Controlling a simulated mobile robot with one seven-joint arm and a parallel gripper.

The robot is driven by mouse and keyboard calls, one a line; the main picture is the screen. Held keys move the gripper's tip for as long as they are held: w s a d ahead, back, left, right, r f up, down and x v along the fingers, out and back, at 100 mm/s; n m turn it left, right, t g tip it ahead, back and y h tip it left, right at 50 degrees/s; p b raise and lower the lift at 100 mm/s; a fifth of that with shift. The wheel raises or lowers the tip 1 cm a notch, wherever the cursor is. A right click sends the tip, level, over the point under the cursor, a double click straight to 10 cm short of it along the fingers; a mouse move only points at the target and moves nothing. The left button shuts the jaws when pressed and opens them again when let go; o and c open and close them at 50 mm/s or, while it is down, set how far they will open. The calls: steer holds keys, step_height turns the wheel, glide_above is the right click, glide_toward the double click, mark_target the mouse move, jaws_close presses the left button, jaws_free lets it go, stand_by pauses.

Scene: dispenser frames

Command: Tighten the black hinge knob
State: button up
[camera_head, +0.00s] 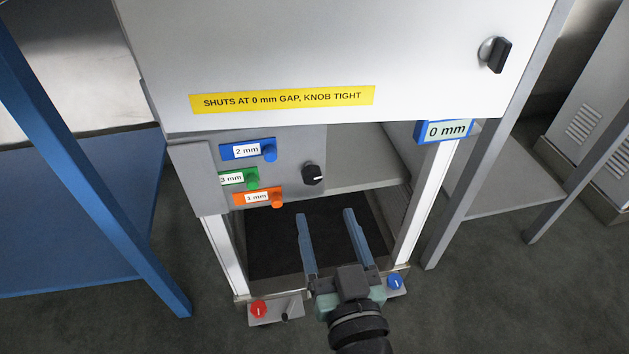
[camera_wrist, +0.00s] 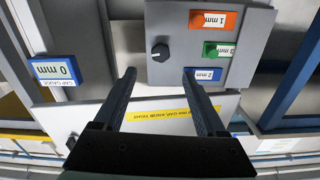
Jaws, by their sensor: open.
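A round black knob (camera_head: 313,174) with a white pointer mark sits at the right side of a grey panel (camera_head: 196,165) on the cabinet. It also shows in the wrist view (camera_wrist: 160,53), upside down, beyond and roughly between my fingertips. A second black knob (camera_head: 497,54), on a silver base, is on the white door at the upper right. I cannot tell from the pictures which is the hinge knob. My gripper (camera_head: 326,213) is open and empty, its fingers pointing toward the cabinet. In the head view it appears below the panel knob, apart from it.
Blue 2 mm (camera_head: 239,151), green 3 mm (camera_head: 238,178) and orange 1 mm (camera_head: 258,197) tags hang on the panel. A gauge sign (camera_head: 444,131) reads 0 mm. Red (camera_head: 258,309) and blue (camera_head: 395,282) knobs are low on the frame. Posts stand either side.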

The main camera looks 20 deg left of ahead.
mark_target(314, 178)
steer(key=b+x, duration=0.1)
steer(key=x, duration=0.8)
steer(key=shift+w+a, duration=0.1)
steer(key=shift+a, duration=0.05)
jaws_close()
